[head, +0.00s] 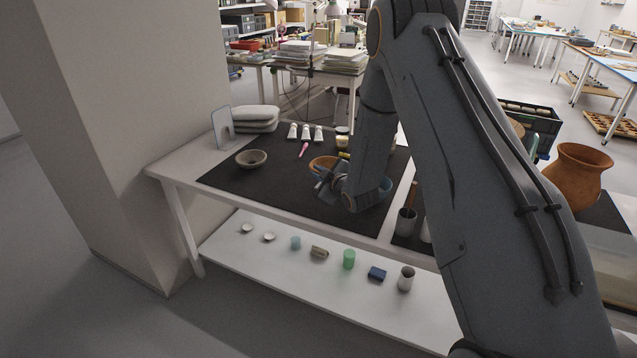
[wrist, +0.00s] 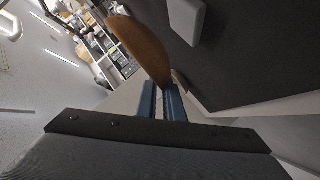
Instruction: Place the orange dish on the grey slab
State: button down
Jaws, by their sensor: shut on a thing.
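The orange dish (head: 322,162) is above the dark mat, partly hidden behind my gripper (head: 328,182) in the head view. In the wrist view the dish (wrist: 140,45) stands tilted, its lower edge between the two blue fingers of my gripper (wrist: 162,92). The gripper is shut on that edge. A pale grey flat-sided block (wrist: 187,20) lies on the dark surface beyond the fingers in the wrist view. It may be the grey slab, but I cannot tell. I make out no sure grey slab in the head view, where my arm hides part of the table.
The dark mat (head: 230,177) carries a beige bowl (head: 251,158), a pink tool (head: 304,149), white tubes (head: 305,132) and a blue bowl (head: 385,187) close to my gripper. A grey cup (head: 406,222) stands right. The mat's front left is clear. A pillar (head: 130,130) stands left.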

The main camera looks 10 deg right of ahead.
jog(key=shift+f+p, duration=0.4)
jog(key=shift+f, duration=1.8)
jog(key=shift+f, duration=0.2)
jog(key=c, duration=1.9)
grip_release()
jog(key=shift+o, duration=0.2)
jog(key=shift+r, duration=0.15)
